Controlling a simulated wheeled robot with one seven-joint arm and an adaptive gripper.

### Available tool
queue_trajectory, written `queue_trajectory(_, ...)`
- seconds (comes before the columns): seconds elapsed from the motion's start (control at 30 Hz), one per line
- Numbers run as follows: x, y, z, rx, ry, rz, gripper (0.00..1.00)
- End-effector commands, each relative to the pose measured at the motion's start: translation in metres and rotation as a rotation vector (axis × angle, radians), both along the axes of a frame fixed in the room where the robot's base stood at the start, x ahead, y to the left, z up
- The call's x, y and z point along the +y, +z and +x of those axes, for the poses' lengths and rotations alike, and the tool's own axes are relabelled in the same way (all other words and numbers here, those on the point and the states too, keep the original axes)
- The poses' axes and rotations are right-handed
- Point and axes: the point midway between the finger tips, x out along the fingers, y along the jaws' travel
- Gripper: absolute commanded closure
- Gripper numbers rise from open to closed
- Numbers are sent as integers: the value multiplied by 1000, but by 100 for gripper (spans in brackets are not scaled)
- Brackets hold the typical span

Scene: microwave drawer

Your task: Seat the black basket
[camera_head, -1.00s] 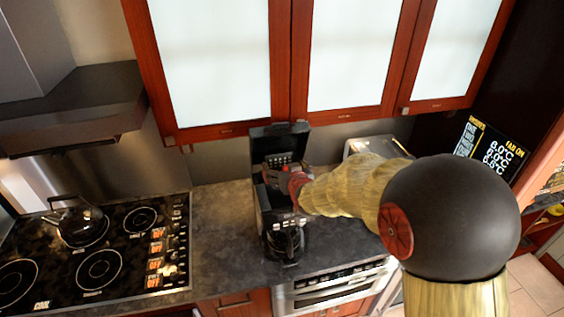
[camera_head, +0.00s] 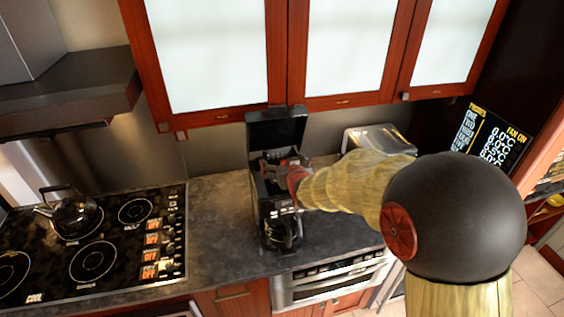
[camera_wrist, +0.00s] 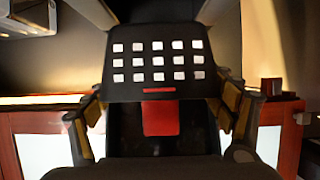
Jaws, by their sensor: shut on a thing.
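The black coffee maker (camera_head: 268,208) stands on the counter with its lid (camera_head: 276,130) raised at the back and a glass carafe (camera_head: 282,232) at its front. My gripper (camera_head: 274,168) is over its open top, reaching in from the right. In the wrist view, my gripper (camera_wrist: 160,110) has its yellow-padded fingers at both sides of a black piece with rows of white squares and a red tab, which looks like the black basket (camera_wrist: 160,92). The gripper is shut on it. Whether the basket touches its seat is hidden in the head view.
A stove (camera_head: 95,240) with a kettle (camera_head: 72,214) is at the left. Wall cabinets (camera_head: 335,50) hang above the coffee maker. A silver appliance (camera_head: 378,140) stands behind my arm. The counter (camera_head: 215,215) left of the coffee maker is clear.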

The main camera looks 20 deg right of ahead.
Motion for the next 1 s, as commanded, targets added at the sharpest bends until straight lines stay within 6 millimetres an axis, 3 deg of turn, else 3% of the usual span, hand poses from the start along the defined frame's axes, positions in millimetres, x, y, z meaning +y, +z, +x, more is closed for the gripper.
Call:
queue_trajectory(0.27,0,-20,0,-1,0,0,44)
queue_trajectory(1.0,0,-21,0,-2,0,0,44)
